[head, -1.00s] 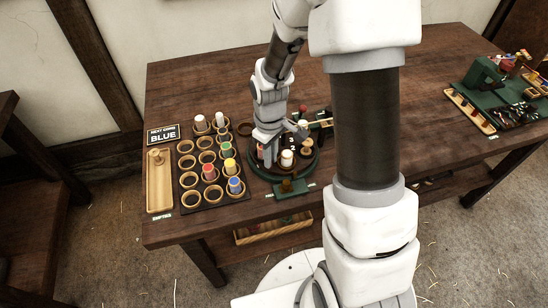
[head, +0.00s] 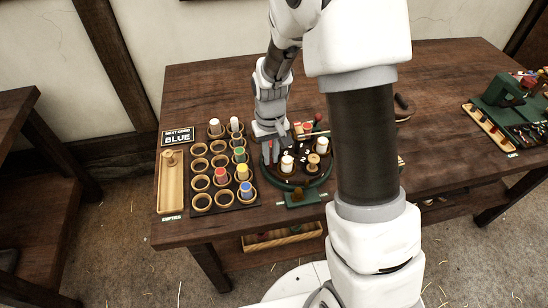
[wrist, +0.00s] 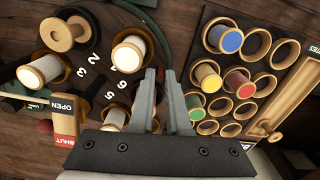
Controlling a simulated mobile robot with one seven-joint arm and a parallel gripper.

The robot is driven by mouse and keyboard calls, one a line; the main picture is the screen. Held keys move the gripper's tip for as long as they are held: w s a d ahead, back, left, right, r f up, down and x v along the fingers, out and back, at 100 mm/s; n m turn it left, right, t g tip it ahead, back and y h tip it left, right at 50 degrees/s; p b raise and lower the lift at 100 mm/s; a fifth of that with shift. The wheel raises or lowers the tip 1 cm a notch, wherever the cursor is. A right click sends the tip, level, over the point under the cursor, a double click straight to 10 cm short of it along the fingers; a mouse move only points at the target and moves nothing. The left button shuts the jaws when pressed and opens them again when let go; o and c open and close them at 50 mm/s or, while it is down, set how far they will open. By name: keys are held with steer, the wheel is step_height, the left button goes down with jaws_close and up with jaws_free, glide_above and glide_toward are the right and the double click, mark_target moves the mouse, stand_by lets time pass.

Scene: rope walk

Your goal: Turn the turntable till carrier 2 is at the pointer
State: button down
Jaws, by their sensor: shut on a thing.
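The turntable (head: 297,178), a dark disc in a green ring, stands at the table's front. It bears a white spool (head: 287,163), a bare wooden spool (head: 313,160) and other spools round its edge. In the wrist view white numerals, including a 2 (wrist: 95,58) and a 3 (wrist: 80,70), show between the spools. A green block (head: 302,198), seemingly the pointer's mount, sits at the ring's front; its pointer tip is unclear. My gripper (head: 268,155) is at the disc's left edge, shut on part of the turntable.
A rack (head: 211,199) of wooden rings with several coloured spools stands close left of the turntable. An empties tray (head: 170,185) and a sign reading BLUE (head: 178,137) are beyond it. An OPEN/SHUT sign (wrist: 65,120) stands by the disc. A green machine (head: 503,90) is far right.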

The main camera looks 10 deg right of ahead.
steer(key=shift+w+a+m, duration=0.15)
steer(key=shift+w+m, duration=0.65)
steer(key=shift+m, duration=0.25)
steer(key=shift+w+a+m, duration=0.15)
steer(key=shift+w+m, duration=0.6)
steer(key=shift+m, duration=0.3)
steer(key=shift+w, duration=0.1)
steer(key=c, duration=0.9)
jaws_free()
step_height(320, 180, up, 18)
steer(key=shift+f+p, duration=0.25)
steer(key=shift+p, duration=0.8)
